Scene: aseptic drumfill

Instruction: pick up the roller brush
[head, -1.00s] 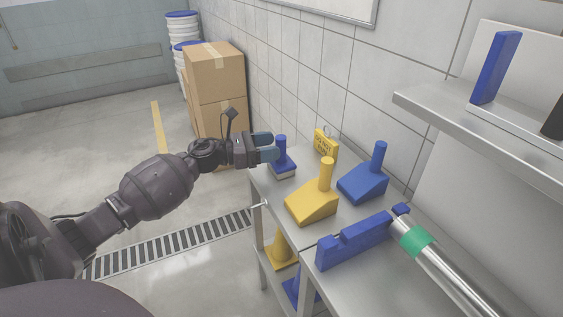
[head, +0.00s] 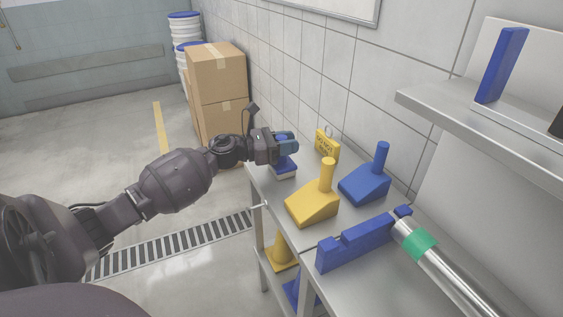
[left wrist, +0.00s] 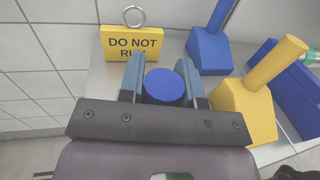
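The roller brush, which I take to be the small blue brush with an upright round handle and a pale underside (head: 284,171), stands on the far left end of the steel table. My left gripper (head: 288,143) is at its handle. In the left wrist view the handle's round blue top (left wrist: 163,86) sits between the two fingers of my left gripper (left wrist: 161,80). The fingers stand apart on either side of it; a firm grip does not show. The brush's base is hidden there. My right gripper is not in view.
A yellow "DO NOT RUN" sign (head: 327,146) stands close behind the brush. A yellow scoop-shaped tool (head: 313,206) and a blue one (head: 364,186) are to the right. A steel tube (head: 449,272) and a blue stand (head: 355,242) occupy the front. A tiled wall borders the table.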

